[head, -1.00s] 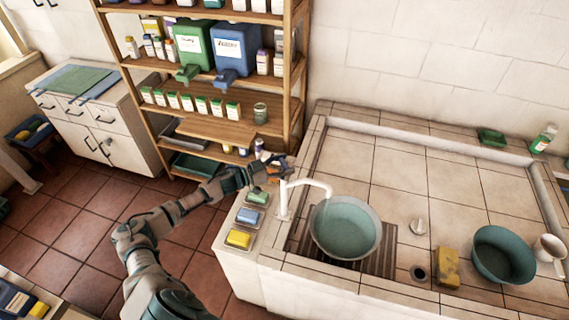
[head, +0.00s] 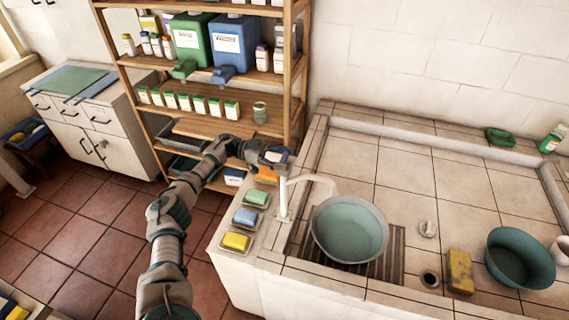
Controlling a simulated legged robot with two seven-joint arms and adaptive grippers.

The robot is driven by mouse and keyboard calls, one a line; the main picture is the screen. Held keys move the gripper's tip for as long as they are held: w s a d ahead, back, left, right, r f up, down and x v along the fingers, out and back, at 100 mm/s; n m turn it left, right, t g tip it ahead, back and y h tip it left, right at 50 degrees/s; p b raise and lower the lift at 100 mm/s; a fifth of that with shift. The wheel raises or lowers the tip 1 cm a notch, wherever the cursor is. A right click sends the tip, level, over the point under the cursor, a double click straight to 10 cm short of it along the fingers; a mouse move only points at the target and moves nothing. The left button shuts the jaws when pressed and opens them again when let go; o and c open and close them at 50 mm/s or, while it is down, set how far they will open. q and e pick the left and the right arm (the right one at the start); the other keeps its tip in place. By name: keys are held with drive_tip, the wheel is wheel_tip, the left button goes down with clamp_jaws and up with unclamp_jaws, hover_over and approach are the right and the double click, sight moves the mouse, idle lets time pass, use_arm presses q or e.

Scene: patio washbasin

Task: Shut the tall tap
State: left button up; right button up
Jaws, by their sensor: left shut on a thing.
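The tall white tap (head: 284,205) stands at the left edge of the tiled washbasin, with its spout curving right over a round metal bowl (head: 349,230). The bowl holds greenish water. Whether a stream falls from the spout is hard to tell, as the spout's end looks pale and blurred. My left gripper (head: 277,160) is at the top of the tap, shut on its upper part, probably the handle, which the fingers largely hide. My right gripper is not in view.
Soap dishes with green, blue and yellow bars (head: 236,240) line the ledge left of the tap. A sponge (head: 460,271) and a teal bowl (head: 519,258) stand to the right. A wooden shelf (head: 230,130) rises behind my left arm. The tiled basin floor behind the bowl is clear.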

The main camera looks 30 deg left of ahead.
use_arm(q)
drive_tip(key=shift+r, duration=0.1)
idle(0.4)
drive_tip(key=o, duration=1.2)
drive_tip(key=shift+w, duration=0.1)
drive_tip(key=shift+c, duration=0.2)
drive_tip(key=shift+a, duration=0.15)
drive_tip(key=shift+a, duration=0.1)
drive_tip(key=shift+a, duration=0.25)
drive_tip(key=v, duration=0.7)
drive_tip(key=shift+w+f, duration=0.15)
drive_tip(key=shift+f, duration=0.1)
